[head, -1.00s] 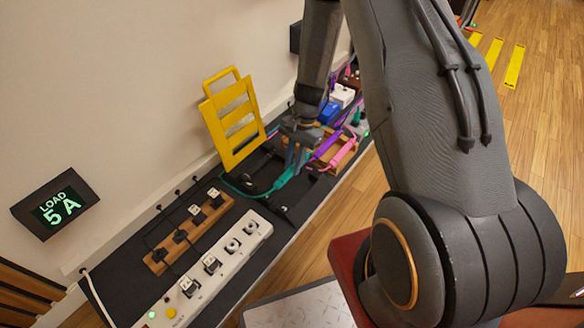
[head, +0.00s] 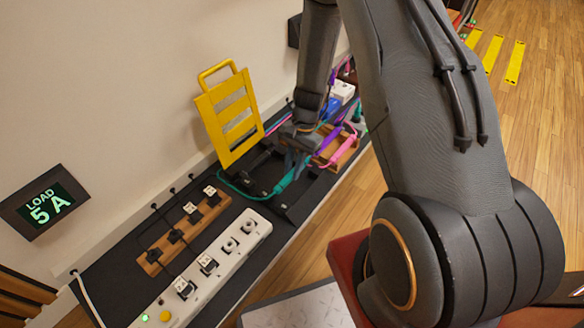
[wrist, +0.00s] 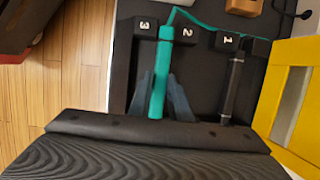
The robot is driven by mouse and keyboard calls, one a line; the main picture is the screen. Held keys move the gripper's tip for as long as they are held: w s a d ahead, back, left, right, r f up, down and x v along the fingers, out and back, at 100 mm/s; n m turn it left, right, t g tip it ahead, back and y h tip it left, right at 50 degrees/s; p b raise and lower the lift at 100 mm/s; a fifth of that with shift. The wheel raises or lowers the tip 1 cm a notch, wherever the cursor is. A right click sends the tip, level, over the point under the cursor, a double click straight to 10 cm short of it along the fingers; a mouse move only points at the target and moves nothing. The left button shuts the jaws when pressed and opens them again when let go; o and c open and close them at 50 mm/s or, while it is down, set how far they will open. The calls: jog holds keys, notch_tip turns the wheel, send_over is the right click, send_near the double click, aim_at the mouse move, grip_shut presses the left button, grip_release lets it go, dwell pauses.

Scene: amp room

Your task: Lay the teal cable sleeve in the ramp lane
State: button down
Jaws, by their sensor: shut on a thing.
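My gripper (head: 296,165) is shut on the teal cable sleeve (head: 284,183), over the black ramp. In the wrist view the sleeve (wrist: 161,75) runs between my two fingers (wrist: 161,97), roughly along the lanes. Its far end lies between the blocks marked 3 (wrist: 145,27) and 2 (wrist: 187,33). A teal cable trails from that end. A black sleeve (wrist: 232,85) lies in the ramp near the block marked 1 (wrist: 227,41). I cannot tell whether the teal sleeve touches the lane floor. The near end of the lanes is hidden by my gripper body.
A yellow slotted panel (head: 228,118) stands upright beside the ramp. A white power strip (head: 230,247) and a wooden plug rack (head: 155,258) lie in front on the black bench. A pink sleeve (head: 338,154) rests in a wooden holder beyond my gripper.

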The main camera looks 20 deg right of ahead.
jog(key=shift+f+b, duration=1.2)
jog(key=shift+f, duration=1.45)
jog(key=c, duration=1.6)
grip_release()
jog(key=shift+o, duration=0.2)
jog(key=p+v, duration=0.3)
jog(key=v, duration=0.5)
jog(key=shift+f, duration=0.1)
